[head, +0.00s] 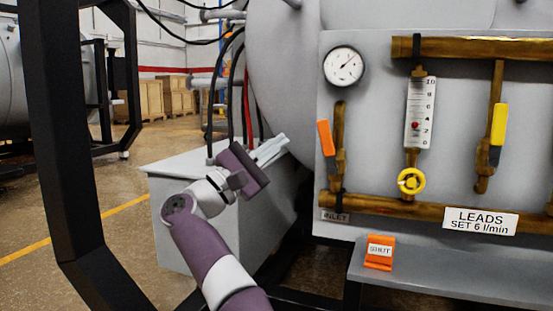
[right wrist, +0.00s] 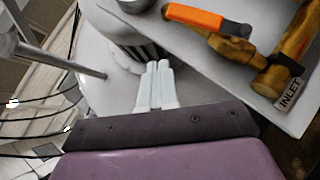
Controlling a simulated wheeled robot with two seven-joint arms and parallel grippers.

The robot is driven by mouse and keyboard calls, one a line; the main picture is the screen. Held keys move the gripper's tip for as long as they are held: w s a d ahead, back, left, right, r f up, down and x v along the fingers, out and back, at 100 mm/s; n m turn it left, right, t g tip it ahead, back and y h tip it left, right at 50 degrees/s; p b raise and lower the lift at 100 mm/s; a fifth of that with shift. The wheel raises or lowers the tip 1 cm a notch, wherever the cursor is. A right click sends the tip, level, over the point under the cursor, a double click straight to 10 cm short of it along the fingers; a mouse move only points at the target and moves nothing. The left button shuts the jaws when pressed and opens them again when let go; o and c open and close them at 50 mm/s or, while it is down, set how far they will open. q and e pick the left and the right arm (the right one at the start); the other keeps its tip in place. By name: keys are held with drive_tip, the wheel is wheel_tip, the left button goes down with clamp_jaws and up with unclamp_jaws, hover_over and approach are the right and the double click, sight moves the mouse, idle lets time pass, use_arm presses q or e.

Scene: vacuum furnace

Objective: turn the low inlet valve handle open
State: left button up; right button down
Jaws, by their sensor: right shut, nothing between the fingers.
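The inlet valve handle (head: 326,138) has an orange grip and stands nearly upright, slightly tilted, on the left of a short vertical brass pipe (head: 339,120) above the INLET label (head: 335,217). In the right wrist view the orange handle (right wrist: 193,17) is at the top, beside its brass valve body (right wrist: 233,42). My right gripper (head: 280,143) is left of the handle, apart from it, with its fingers pointing up and right. In the right wrist view the fingers (right wrist: 158,66) are together and empty. My left gripper is not in view.
The grey panel also carries a round gauge (head: 343,65), a flow meter (head: 419,113) with a yellow ring knob (head: 411,181), and a yellow handle (head: 499,124). An orange SHUT tag (head: 380,252) stands on the ledge below. A grey box (head: 190,231) lies behind my right arm.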

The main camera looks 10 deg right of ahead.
drive_tip(key=s+a+f+p, duration=0.1)
drive_tip(key=s+a+p, duration=0.1)
drive_tip(key=a, duration=0.6)
drive_tip(key=shift+s+a+f+p, duration=0.2)
drive_tip(key=shift+p, duration=0.5)
